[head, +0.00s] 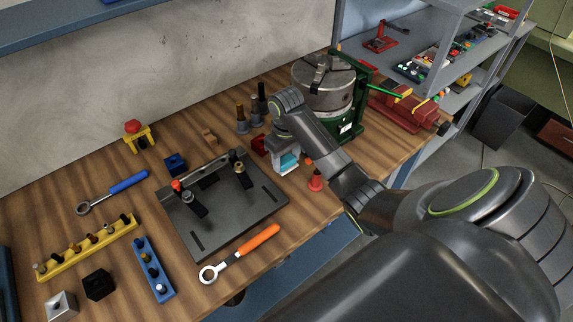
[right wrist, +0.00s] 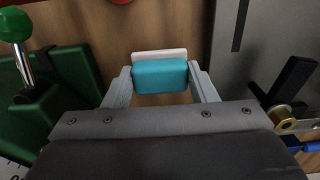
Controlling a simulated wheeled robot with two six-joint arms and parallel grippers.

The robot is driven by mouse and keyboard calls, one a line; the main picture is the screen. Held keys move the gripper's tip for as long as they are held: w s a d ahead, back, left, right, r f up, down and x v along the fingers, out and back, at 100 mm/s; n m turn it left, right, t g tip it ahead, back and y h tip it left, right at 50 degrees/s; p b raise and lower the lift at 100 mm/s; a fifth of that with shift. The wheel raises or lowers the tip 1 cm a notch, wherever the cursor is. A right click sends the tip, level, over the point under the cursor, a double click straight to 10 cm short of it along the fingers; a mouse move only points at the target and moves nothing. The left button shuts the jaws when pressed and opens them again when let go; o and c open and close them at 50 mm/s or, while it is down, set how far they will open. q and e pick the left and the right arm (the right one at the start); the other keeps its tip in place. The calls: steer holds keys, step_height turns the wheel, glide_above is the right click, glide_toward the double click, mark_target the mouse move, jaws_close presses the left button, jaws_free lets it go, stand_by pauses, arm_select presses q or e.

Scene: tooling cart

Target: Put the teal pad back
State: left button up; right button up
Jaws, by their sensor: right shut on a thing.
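The teal pad (right wrist: 160,77) is between the two fingers of my right gripper (right wrist: 162,82), which is shut on it. A pale strip (right wrist: 159,55) shows along the pad's far edge. In the head view the teal pad (head: 288,162) shows at the lower end of my right gripper (head: 284,160), low over the wooden bench, right of the dark fixture plate. I cannot tell whether the pad touches the bench. My left gripper is not in view.
A red block (head: 259,145) and a red cone-shaped piece (head: 316,181) are close to the right gripper. The dark fixture plate (head: 225,220) is to its left. A green-framed chuck (head: 325,85) stands behind. An orange-handled wrench (head: 257,240) lies in front.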

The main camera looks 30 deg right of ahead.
mark_target(287, 160)
step_height(287, 160, down, 2)
steer(key=shift+s, duration=0.1)
steer(key=shift+f, duration=0.1)
steer(key=shift+f, duration=0.1)
steer(key=o, duration=0.9)
steer(key=shift+o, duration=0.2)
step_height(287, 160, up, 5)
steer(key=shift+b, duration=0.35)
step_height(287, 160, up, 6)
steer(key=p, duration=0.5)
steer(key=shift+f+p, duration=0.15)
steer(key=shift+p, duration=0.25)
steer(key=shift+r+p, duration=0.8)
steer(key=shift+f, duration=0.1)
